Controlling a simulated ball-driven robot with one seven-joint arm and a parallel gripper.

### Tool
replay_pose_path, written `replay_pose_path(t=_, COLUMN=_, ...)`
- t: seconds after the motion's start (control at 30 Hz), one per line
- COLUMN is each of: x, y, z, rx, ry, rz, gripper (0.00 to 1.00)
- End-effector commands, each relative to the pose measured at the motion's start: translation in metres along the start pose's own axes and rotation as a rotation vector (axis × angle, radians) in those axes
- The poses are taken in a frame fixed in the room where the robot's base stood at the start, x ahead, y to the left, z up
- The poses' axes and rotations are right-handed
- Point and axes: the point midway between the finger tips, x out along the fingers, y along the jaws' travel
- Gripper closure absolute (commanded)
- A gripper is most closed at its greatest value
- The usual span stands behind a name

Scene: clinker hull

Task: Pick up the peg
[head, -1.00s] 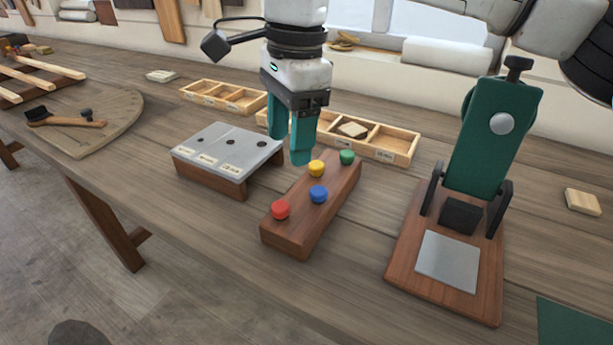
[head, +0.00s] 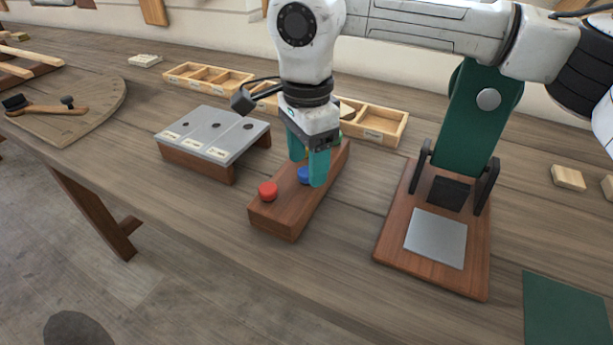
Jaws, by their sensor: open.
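A dark wooden block (head: 283,212) holds several round coloured pegs. The red peg (head: 268,191) sits at its near left end, in clear view. The blue peg (head: 304,175) shows between the teal fingers of my gripper (head: 308,173); the right finger covers part of it. My gripper points down over the block, open, with its fingers on either side of the blue peg in the picture. I cannot tell whether they touch it. The yellow and green pegs are mostly or fully hidden behind the gripper.
A grey-topped stand (head: 212,132) with holes is left of the block. Divided wooden trays (head: 373,136) lie behind. A green press (head: 465,135) on a wooden base (head: 430,262) stands to the right. A green mat (head: 565,312) lies at the lower right.

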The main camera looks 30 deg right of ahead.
Motion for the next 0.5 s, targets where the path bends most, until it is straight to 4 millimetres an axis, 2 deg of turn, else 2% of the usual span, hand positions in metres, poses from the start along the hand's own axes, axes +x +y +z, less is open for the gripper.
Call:
replay_pose_path(t=0.1, x=0.0131, y=0.0004, z=0.0017, rx=-0.002, ry=-0.003, rz=0.0, gripper=0.38)
replay_pose_path(t=0.33, x=0.0148, y=0.0002, z=0.0014, rx=-0.001, ry=-0.001, rz=-0.001, gripper=0.38)
replay_pose_path(t=0.5, x=0.0146, y=0.0001, z=0.0014, rx=-0.001, ry=-0.001, rz=-0.001, gripper=0.54)
